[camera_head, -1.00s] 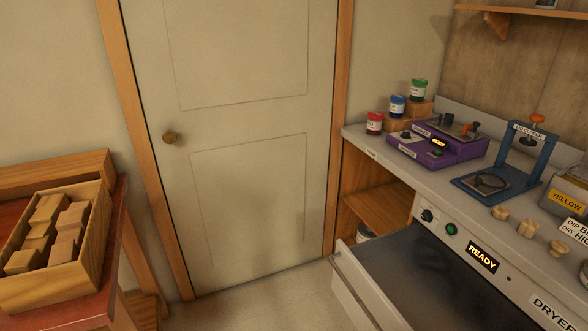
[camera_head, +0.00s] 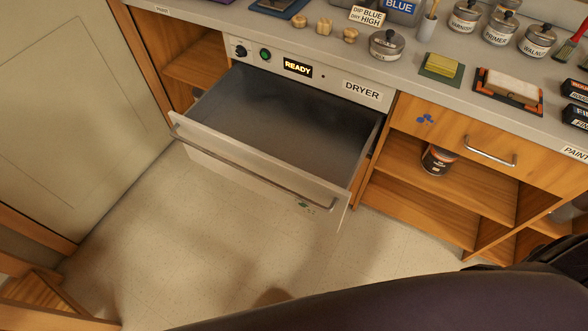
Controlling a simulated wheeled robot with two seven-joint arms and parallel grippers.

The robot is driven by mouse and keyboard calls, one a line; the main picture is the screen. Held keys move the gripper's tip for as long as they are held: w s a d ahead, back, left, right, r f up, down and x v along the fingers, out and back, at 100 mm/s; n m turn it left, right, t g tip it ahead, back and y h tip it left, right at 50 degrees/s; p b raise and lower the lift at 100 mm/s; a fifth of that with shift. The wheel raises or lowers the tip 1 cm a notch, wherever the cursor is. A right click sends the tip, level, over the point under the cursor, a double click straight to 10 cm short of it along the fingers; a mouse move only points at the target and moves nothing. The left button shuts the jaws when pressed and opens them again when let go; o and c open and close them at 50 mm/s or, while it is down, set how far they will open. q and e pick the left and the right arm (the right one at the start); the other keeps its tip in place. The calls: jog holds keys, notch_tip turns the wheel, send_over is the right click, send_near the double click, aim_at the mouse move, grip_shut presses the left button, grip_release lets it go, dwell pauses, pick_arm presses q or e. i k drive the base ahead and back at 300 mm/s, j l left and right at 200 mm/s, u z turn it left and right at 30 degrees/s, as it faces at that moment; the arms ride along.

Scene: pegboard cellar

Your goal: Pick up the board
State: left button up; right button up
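I cannot pick out a board for certain in the head view. The open dryer drawer (camera_head: 285,132) looks empty inside, with a dark grey floor. A flat orange-edged piece with a pale block on top (camera_head: 510,86) lies on the counter at the right; I cannot tell whether it is a board. Neither gripper is in view. A large dark shape, probably part of my own arm, covers the bottom right.
The counter (camera_head: 400,66) holds lidded tins (camera_head: 502,28), a yellow-green pad (camera_head: 441,67) and small wooden knobs. The drawer juts over open floor (camera_head: 200,225). Below the counter are shelves with a can (camera_head: 437,160). A door (camera_head: 75,120) stands at the left.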

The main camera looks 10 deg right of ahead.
aim_at(513, 87)
jog(key=z, duration=1.8)
